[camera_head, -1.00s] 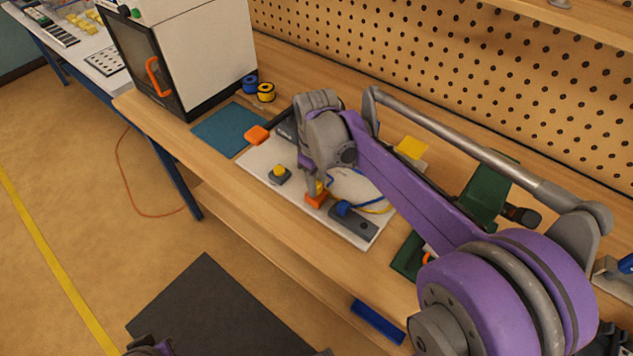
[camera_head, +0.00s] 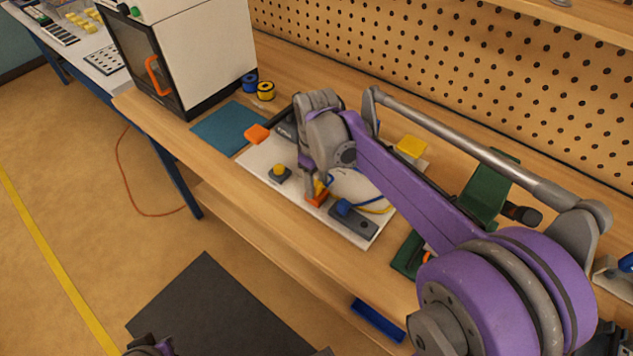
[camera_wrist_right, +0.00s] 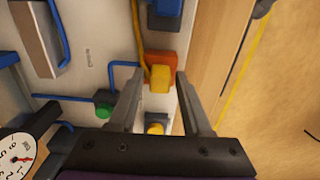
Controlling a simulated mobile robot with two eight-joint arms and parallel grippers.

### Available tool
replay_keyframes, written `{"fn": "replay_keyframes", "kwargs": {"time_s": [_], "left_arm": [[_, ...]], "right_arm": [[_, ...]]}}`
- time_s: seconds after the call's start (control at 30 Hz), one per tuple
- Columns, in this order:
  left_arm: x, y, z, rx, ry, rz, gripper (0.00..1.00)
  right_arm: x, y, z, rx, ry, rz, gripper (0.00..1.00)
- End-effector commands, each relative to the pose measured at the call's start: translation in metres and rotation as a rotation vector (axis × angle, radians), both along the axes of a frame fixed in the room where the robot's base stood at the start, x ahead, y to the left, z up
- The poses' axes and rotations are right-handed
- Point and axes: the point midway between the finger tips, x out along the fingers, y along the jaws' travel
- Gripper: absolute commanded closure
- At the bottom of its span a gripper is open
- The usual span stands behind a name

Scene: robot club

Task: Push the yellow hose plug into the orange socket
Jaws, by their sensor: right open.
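The yellow hose plug (camera_wrist_right: 159,79) is at the orange socket (camera_wrist_right: 161,58) on the white board (camera_head: 258,159). In the right wrist view the plug lies against the socket's face, with the yellow hose running up from it; how deep it sits cannot be told. The orange socket also shows in the head view (camera_head: 317,197), partly behind my gripper. My right gripper (camera_wrist_right: 157,100) is open, its two fingers apart on either side of the plug, with nothing clamped between them. In the head view my right gripper (camera_head: 313,188) points down over the socket. My left gripper does not clearly show.
A blue fitting on a grey block (camera_head: 350,219) is close beside the socket. A yellow-topped button (camera_head: 279,172) is on the board's left part, and a green knob (camera_wrist_right: 104,109) shows in the wrist view. A white printer-like box (camera_head: 185,50) stands at the back left.

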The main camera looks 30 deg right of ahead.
Motion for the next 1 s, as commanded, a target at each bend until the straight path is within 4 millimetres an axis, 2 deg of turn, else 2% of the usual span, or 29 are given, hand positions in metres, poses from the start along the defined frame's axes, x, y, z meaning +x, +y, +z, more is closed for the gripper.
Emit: {"fn": "replay_keyframes", "kwargs": {"time_s": [0.27, 1.0], "left_arm": [[0.001, 0.000, 0.004, 0.000, -0.002, 0.000, 1.00], [0.010, 0.000, 0.038, 0.000, -0.019, 0.000, 1.00]], "right_arm": [[0.000, 0.000, 0.004, 0.000, 0.000, 0.000, 0.51], [0.000, 0.000, 0.050, 0.000, 0.000, 0.000, 0.51]]}}
